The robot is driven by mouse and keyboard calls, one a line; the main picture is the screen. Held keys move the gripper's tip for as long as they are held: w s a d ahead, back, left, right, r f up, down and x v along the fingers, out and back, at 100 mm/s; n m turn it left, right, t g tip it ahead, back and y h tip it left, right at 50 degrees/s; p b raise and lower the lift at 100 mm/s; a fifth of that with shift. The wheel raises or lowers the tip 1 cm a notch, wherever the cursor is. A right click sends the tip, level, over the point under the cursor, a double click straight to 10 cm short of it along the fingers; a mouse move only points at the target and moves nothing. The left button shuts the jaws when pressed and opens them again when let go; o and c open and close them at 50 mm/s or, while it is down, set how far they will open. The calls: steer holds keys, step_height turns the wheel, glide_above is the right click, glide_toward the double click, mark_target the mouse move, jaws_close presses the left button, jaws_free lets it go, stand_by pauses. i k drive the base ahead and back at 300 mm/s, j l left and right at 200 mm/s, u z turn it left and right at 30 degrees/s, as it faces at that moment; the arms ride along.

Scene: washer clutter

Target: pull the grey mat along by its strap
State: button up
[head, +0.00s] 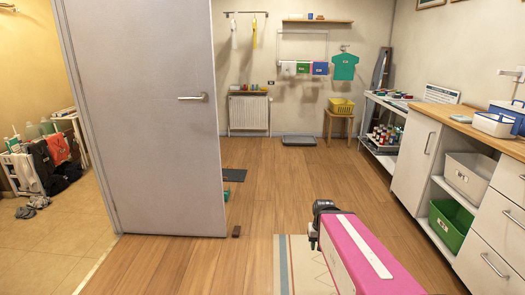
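A flat dark grey mat (234,175) lies on the wood floor just past the free edge of the open door. Its left part is hidden behind the door, and I cannot make out a strap on it. A second flat grey thing (299,140) lies farther off by the back wall; I cannot tell whether it is a mat. My pink arm reaches in from the bottom right and ends in a dark joint. I cannot see my gripper's fingers. The arm's end is well short of both grey things.
The grey door (150,120) stands open at left. A striped rug (296,265) lies beside my arm. Cabinets with bins (450,222) line the right. The middle floor is clear.

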mark_target(232, 175)
steer(key=i+z, duration=0.1)
steer(key=i, duration=0.8)
steer(key=i+j+z, duration=0.1)
steer(key=i, duration=0.8)
steer(key=i+u, duration=0.25)
steer(key=i, duration=0.35)
steer(key=i+u, duration=0.3)
steer(key=i, duration=0.25)
steer(key=i+l+u, duration=0.25)
steer(key=i, duration=0.35)
steer(key=i+u, duration=0.1)
steer(key=i, duration=0.25)
